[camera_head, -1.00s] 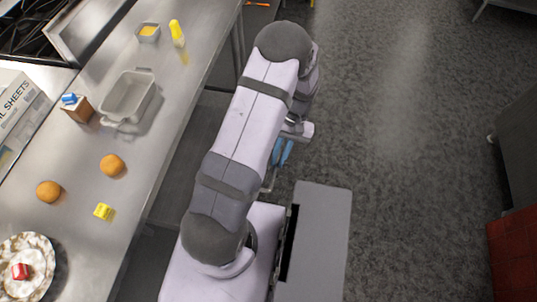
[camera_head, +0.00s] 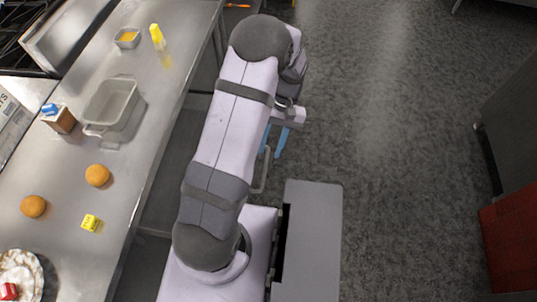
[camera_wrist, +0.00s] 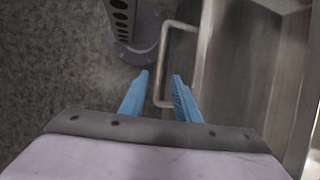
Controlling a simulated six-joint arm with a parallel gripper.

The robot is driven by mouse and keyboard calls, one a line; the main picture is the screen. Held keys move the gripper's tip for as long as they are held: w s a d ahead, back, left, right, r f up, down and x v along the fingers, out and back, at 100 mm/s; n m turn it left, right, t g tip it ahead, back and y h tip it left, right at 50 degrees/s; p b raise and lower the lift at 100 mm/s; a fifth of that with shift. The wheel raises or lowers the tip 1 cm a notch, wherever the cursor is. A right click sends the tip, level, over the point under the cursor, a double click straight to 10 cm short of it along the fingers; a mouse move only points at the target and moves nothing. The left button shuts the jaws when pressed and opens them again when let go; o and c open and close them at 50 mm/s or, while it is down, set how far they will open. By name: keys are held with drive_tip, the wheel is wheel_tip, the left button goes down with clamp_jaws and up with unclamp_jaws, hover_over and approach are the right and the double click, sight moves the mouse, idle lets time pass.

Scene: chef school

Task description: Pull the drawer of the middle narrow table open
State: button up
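In the wrist view, a metal U-shaped drawer handle (camera_wrist: 161,65) stands out from a grey metal front (camera_wrist: 232,75). My gripper (camera_wrist: 160,77) has its two blue fingers apart, and the handle's long bar appears between them. I cannot tell whether either finger touches it. In the head view, part of the handle (camera_head: 263,170) shows beside my arm, and my blue fingers (camera_head: 279,140) show just above it in the picture. My arm hides most of the drawer and its table, so how far the drawer is open cannot be told.
A steel counter (camera_head: 140,150) runs along the left with a grey baking dish (camera_head: 115,103), a yellow bottle (camera_head: 158,38) and buns (camera_head: 97,175). The floor (camera_head: 400,130) to the right is clear up to a dark cabinet (camera_head: 512,120) and a red box (camera_head: 510,235).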

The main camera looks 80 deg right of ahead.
drive_tip(key=shift+b+v, duration=0.35)
drive_tip(key=shift+v, duration=1.3)
drive_tip(key=w+a+r+n+g+h, duration=0.1)
drive_tip(key=w+a+r+n+g, duration=0.25)
drive_tip(key=w, duration=0.85)
drive_tip(key=w+a+r+n+h, duration=0.15)
drive_tip(key=w+a+n, duration=0.35)
drive_tip(key=w, duration=0.6)
drive_tip(key=w+a+r+n+h, duration=0.15)
drive_tip(key=w+a+n, duration=0.4)
drive_tip(key=a, duration=0.75)
drive_tip(key=a+r+n+t, duration=0.1)
drive_tip(key=a+n, duration=0.2)
drive_tip(key=a, duration=1.1)
drive_tip(key=shift+n+h, duration=0.3)
